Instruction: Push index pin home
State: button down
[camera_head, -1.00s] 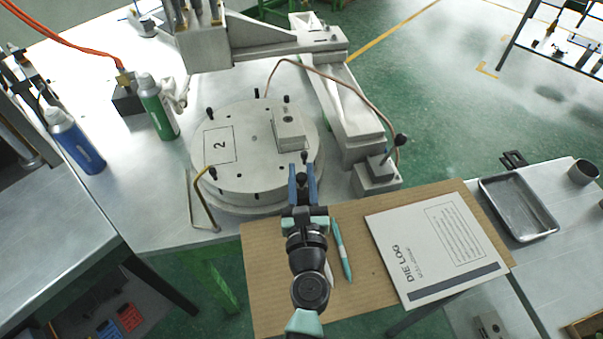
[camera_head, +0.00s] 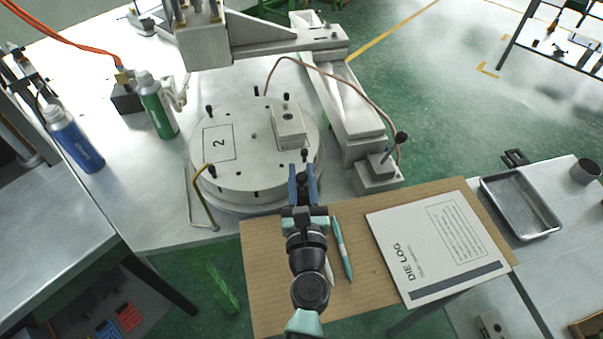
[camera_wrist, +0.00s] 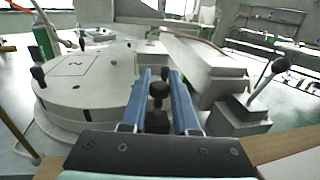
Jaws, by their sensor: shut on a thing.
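A round pale turntable (camera_head: 250,178) stamped "2" lies on the metal bench, and it also shows in the wrist view (camera_wrist: 100,95). My gripper (camera_head: 303,172) reaches its near right edge. Its two blue fingers are closed on a black knob, the index pin (camera_head: 303,182). In the wrist view the index pin (camera_wrist: 158,92) stands between the fingers (camera_wrist: 160,82), its black ball end showing above a dark stem. The far end of the pin and its hole are hidden, so I cannot tell how deep it sits.
A pale block (camera_head: 289,128) sits on the turntable, with several black knobs around the rim. A lever block (camera_head: 377,178) stands close to the right. A cardboard mat (camera_head: 265,275) holds a die log (camera_head: 425,270) and pens. Green (camera_head: 158,110) and blue (camera_head: 75,145) bottles stand left.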

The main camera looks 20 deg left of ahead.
jog(key=shift+f, duration=0.65)
jog(key=shift+s, duration=0.1)
jog(key=c, duration=0.7)
grip_release()
jog(key=shift+r, duration=0.1)
jog(key=b+v, duration=0.2)
jog(key=v, duration=0.9)
jog(key=shift+s+d, duration=0.5)
jog(key=shift+s, duration=0.3)
